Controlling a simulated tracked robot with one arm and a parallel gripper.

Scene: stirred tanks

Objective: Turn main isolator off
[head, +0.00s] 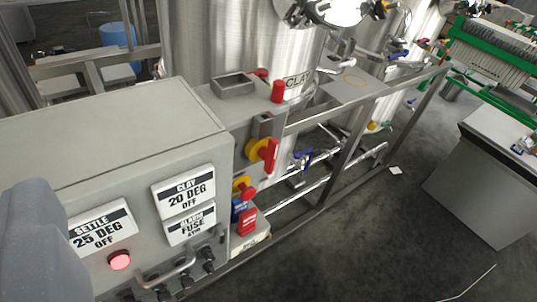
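A red rotary handle on a yellow plate (266,152), which looks like the main isolator, sits on a small grey box beside the control cabinet. Its handle looks roughly upright, slightly tilted; I cannot read any on or off marking. Below it is a red knob on a yellow base (245,190), like an emergency stop. A blurred grey rounded part (38,245) at the lower left edge looks like part of my gripper. It is well left of the isolator and touches nothing that I can see. Its fingertips do not show, so its opening is hidden.
The grey cabinet (110,135) carries display labels, a lit red button (120,260) and a metal bar handle. Red tag (248,221) and blue tag (238,208) hang below the knob. Steel tanks (240,45) and a pipe frame stand behind. Dark floor (360,235) is open at right.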

